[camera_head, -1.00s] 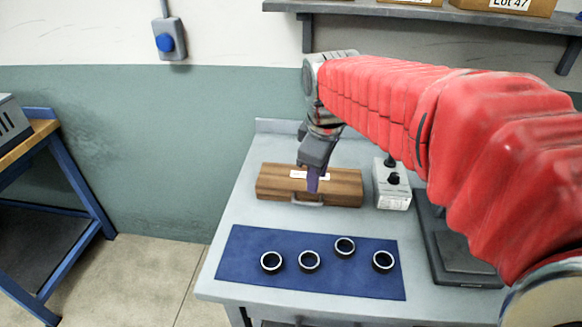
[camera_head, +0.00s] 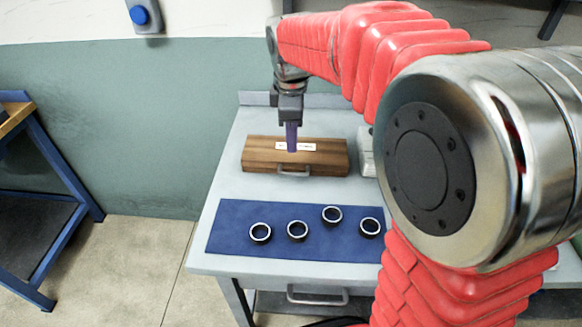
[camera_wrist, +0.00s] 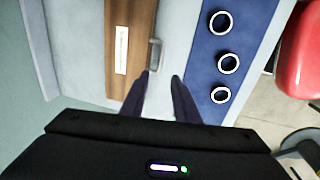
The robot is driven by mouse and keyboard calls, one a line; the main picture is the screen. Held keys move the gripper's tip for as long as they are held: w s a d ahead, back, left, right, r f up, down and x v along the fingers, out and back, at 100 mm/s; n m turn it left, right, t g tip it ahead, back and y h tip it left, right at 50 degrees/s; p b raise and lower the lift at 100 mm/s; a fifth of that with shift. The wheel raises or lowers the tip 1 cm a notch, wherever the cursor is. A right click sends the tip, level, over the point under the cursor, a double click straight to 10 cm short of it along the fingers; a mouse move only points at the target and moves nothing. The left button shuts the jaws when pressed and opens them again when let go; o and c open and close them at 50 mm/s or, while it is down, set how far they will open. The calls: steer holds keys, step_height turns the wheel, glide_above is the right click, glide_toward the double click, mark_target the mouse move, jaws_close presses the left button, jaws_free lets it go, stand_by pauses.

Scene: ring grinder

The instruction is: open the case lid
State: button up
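The wooden case (camera_head: 262,158) sits shut on the grey table, with a white label on its lid and a metal handle (camera_head: 293,173) on its front side. It also shows in the wrist view (camera_wrist: 118,78), with the handle (camera_wrist: 155,53) on its right side. My gripper (camera_head: 292,150) points down over the case in the head view. In the wrist view its two fingers (camera_wrist: 160,82) are spread with a gap between them, near the handle end of the case. Nothing shows between the fingers, and I cannot tell whether they touch the case.
A blue mat (camera_head: 235,215) lies in front of the case with several dark rings (camera_head: 298,231) on it. A grey box (camera_head: 366,160) right of the case is mostly hidden by my arm. A blue-framed bench (camera_head: 60,165) stands at the left.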

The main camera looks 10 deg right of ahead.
mark_target(292, 174)
steer(key=f, duration=0.4)
steer(key=w+f, duration=0.1)
steer(key=f, duration=0.4)
steer(key=w+f, duration=0.1)
steer(key=f, duration=0.3)
steer(key=shift+w+d+f, duration=0.15)
steer(key=shift+d, duration=0.2)
steer(key=shift+c, duration=0.5)
jaws_close()
